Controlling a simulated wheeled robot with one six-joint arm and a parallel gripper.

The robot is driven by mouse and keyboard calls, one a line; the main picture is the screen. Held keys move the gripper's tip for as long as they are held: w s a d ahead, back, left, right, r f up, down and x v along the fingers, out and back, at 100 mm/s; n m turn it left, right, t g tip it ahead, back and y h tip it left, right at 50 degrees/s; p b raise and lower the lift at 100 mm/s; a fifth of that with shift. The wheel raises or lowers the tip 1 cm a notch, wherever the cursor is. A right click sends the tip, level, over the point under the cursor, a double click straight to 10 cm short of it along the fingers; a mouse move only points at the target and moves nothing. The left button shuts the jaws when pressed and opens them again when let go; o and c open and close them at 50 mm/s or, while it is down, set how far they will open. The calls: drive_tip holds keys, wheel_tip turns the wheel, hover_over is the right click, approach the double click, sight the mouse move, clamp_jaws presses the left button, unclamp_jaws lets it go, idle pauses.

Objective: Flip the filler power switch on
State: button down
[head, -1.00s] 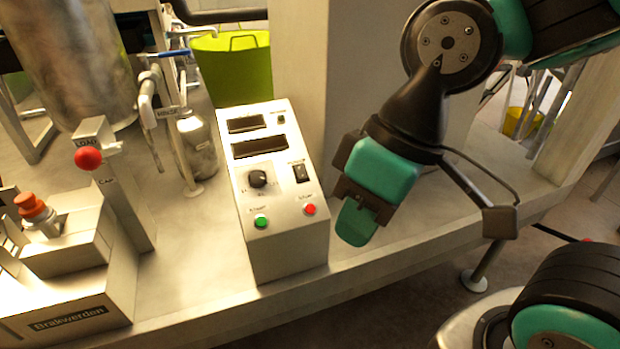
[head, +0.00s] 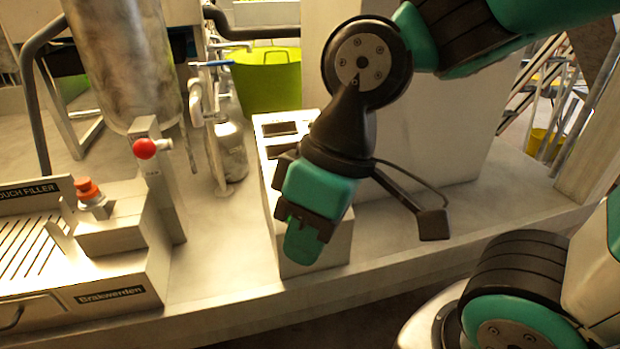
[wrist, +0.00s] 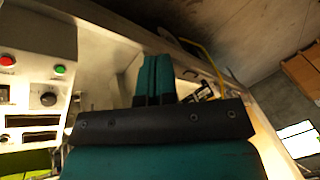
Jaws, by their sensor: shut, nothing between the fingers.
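The filler control box (head: 341,242) stands on the bench in the head view. My gripper (head: 302,242) is in front of it in that view and hides its switch, knob and buttons. In the wrist view the box panel (wrist: 28,82) is at the left, with the dark power switch (wrist: 4,94) cut by the left edge. A black knob (wrist: 48,99), a green button (wrist: 60,69) and a red button (wrist: 8,60) show there too. My gripper's fingers (wrist: 155,78) are together and empty, to the right of the panel. I cannot tell the switch's position.
A post with a red ball (head: 145,148) and a block with an orange-red button (head: 88,190) stand left of the box. A metal bottle (head: 230,150) and a green tub (head: 268,82) are behind. A large pale block (head: 440,130) stands behind my arm.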

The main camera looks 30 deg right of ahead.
drive_tip(key=w+d+f+m+t+h+p, duration=0.1)
drive_tip(key=w+d+m+t, duration=0.2)
drive_tip(key=w, duration=0.4)
drive_tip(key=w+d+m+h+p, duration=0.1)
drive_tip(key=w+d+m, duration=0.2)
drive_tip(key=w+d, duration=0.35)
drive_tip(key=w+d+f+m+t+h, duration=0.1)
drive_tip(key=w+d+m, duration=0.1)
drive_tip(key=w+d, duration=0.2)
drive_tip(key=w+d+f+m+h+p, duration=0.1)
drive_tip(key=w+d, duration=0.3)
drive_tip(key=d, duration=0.5)
drive_tip(key=shift+w+d+f+m+t+h, duration=0.15)
drive_tip(key=shift+w+f+m+t+h, duration=0.25)
drive_tip(key=shift+m+h, duration=0.3)
drive_tip(key=p+x, duration=0.2)
drive_tip(key=x, duration=1.2)
drive_tip(key=shift+s, duration=0.15)
drive_tip(key=shift+f, duration=0.1)
